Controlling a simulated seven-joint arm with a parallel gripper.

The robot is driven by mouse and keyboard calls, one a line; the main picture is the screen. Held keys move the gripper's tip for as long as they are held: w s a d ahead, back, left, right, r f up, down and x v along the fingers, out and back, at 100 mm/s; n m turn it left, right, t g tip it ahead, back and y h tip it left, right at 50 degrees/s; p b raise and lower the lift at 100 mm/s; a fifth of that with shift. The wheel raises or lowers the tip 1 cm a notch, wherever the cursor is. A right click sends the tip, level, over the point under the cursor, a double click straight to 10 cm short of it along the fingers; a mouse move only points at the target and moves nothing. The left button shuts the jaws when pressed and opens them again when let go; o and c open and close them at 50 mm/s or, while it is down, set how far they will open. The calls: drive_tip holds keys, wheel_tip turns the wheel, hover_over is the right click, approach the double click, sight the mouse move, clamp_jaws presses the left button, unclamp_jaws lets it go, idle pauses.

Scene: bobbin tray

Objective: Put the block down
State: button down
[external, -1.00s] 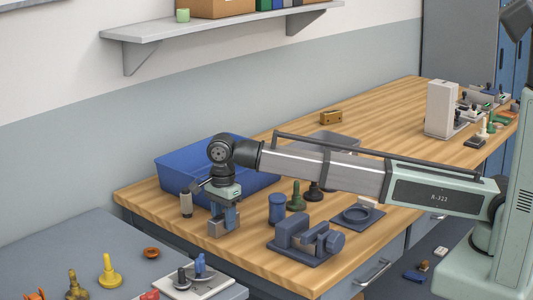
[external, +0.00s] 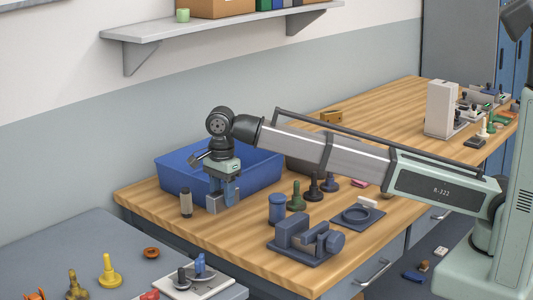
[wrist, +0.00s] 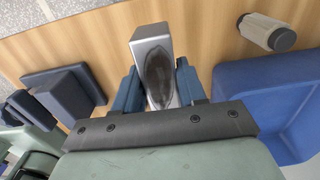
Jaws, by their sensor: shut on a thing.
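The block is a small grey metallic piece, seen in the external view (external: 214,204) and the wrist view (wrist: 150,38). A dark oval patch marks its face in the wrist view. My gripper (external: 224,192) points down with its blue fingers closed on the block's two sides, and the wrist view shows one finger on each side (wrist: 158,88). The block is over the left end of the wooden bench, in front of the blue bin. I cannot tell whether its underside touches the wood.
The blue bin (external: 177,181) stands close behind my gripper. A small grey-and-dark cylinder (external: 186,204) stands to the left. A blue cylinder (external: 277,209), dark knobbed pieces and a blue vise-like fixture (external: 303,238) are to the right. Bare wood lies in front.

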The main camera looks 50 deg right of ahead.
sight(222, 189)
wheel_tip(222, 189, up, 2)
drive_tip(key=shift+r, duration=0.1)
wheel_tip(222, 189, up, 6)
drive_tip(key=shift+w+r, duration=0.1)
drive_tip(key=shift+r, duration=0.05)
drive_tip(key=shift+w+d+r, duration=0.2)
drive_tip(key=shift+w+d, duration=0.1)
drive_tip(key=shift+w, duration=0.1)
drive_tip(key=w+d, duration=2)
drive_tip(key=w, duration=0.1)
drive_tip(key=shift+d+f, duration=0.2)
drive_tip(key=shift+f, duration=7.45)
drive_tip(key=shift+f, duration=0.15)
